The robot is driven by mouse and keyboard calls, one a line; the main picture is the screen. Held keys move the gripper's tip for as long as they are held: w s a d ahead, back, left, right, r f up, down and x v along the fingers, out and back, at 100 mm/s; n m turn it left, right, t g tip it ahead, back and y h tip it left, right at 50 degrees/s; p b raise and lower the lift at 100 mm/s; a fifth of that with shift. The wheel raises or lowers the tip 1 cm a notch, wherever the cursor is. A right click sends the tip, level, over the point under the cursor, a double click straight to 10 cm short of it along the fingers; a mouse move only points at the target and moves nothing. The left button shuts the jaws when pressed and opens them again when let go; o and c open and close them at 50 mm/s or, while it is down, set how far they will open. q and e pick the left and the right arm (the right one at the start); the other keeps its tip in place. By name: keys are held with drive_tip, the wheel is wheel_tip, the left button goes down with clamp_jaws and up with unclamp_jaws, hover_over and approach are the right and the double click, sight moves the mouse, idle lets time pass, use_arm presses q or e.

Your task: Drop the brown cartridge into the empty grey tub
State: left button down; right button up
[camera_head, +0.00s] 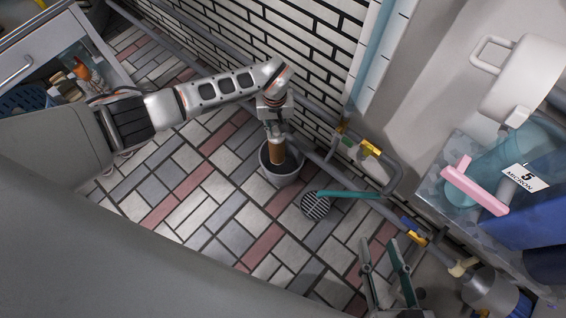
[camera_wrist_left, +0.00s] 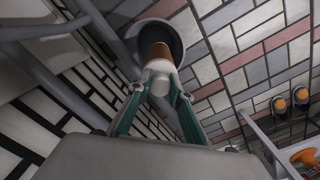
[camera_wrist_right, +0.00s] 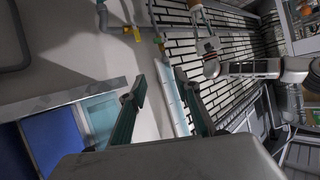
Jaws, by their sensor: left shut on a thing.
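The brown cartridge (camera_head: 277,152) hangs upright below my left gripper (camera_head: 275,131), with its lower end inside the mouth of the grey tub (camera_head: 283,178). The tub stands on the tiled floor by the brick wall. In the left wrist view, my left gripper (camera_wrist_left: 158,85) is shut on the cartridge's pale upper end, and the brown body (camera_wrist_left: 159,50) points into the tub (camera_wrist_left: 176,42). Whether the cartridge touches the tub's bottom is hidden. My right gripper (camera_head: 388,262) is open and empty at the lower right; its spread fingers show in the right wrist view (camera_wrist_right: 165,105).
Grey pipes with a yellow valve (camera_head: 370,149) run along the wall. The floor left of the tub is clear.

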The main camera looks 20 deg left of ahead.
use_arm(q)
drive_tip(key=shift+f, duration=0.35)
drive_tip(key=shift+w+r, duration=0.1)
use_arm(e)
drive_tip(key=shift+w+a+r, duration=0.2)
drive_tip(key=shift+a+r, duration=0.05)
drive_tip(key=shift+r, duration=0.15)
use_arm(q)
drive_tip(key=c, duration=1.7)
unclamp_jaws()
use_arm(e)
drive_tip(key=shift+s+d+f, duration=0.1)
drive_tip(key=shift+f, duration=0.1)
use_arm(q)
wheel_tip(320, 180, up, 12)
use_arm(e)
drive_tip(key=shift+f, duration=0.1)
